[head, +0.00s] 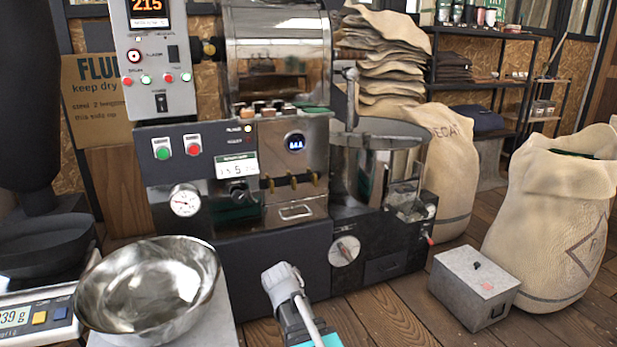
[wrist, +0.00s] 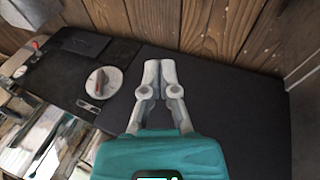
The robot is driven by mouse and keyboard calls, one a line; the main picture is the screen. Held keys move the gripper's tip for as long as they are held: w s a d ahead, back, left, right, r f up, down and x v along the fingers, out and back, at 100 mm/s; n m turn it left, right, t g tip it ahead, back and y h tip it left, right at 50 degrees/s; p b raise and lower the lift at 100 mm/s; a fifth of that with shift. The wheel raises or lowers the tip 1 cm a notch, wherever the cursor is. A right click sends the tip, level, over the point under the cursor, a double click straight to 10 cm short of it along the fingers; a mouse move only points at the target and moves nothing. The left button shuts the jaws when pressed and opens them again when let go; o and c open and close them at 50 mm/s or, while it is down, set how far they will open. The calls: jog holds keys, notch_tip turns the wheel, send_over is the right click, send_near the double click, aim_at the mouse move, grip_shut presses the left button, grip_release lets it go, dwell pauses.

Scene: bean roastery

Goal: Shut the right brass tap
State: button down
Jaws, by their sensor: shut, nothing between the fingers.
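Three small brass taps sit in a row on the steel front of the roaster. My gripper (head: 280,273) is low in front of the machine, below and apart from the taps. In the wrist view my gripper (wrist: 161,66) has its fingers together, empty, over a dark panel. I cannot make out the taps there.
A steel bowl (head: 150,285) stands at front left beside a scale (head: 40,318). A grey box (head: 474,288) and a sack (head: 550,220) stand on the floor at right. A round dial (head: 345,251) is on the lower dark front; it also shows in the wrist view (wrist: 103,82).

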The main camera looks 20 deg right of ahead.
jog(key=w+d+r+n+t+h+p, duration=0.35)
jog(key=w+d+r+h, duration=0.3)
jog(key=w+r, duration=0.6)
jog(key=n+t+h+p, duration=0.2)
jog(key=n+t+p, duration=0.25)
jog(key=t, duration=0.25)
send_near(312, 176)
jog(key=v, duration=0.3)
jog(key=shift+s+r+n+b, duration=0.15)
jog(key=shift+r+n+b, duration=0.05)
jog(key=shift+n+b, duration=0.15)
jog(key=shift+x, duration=4.9)
jog(key=shift+a+f+y, duration=0.1)
jog(key=shift+a+y, duration=0.15)
jog(key=shift+p, duration=0.35)
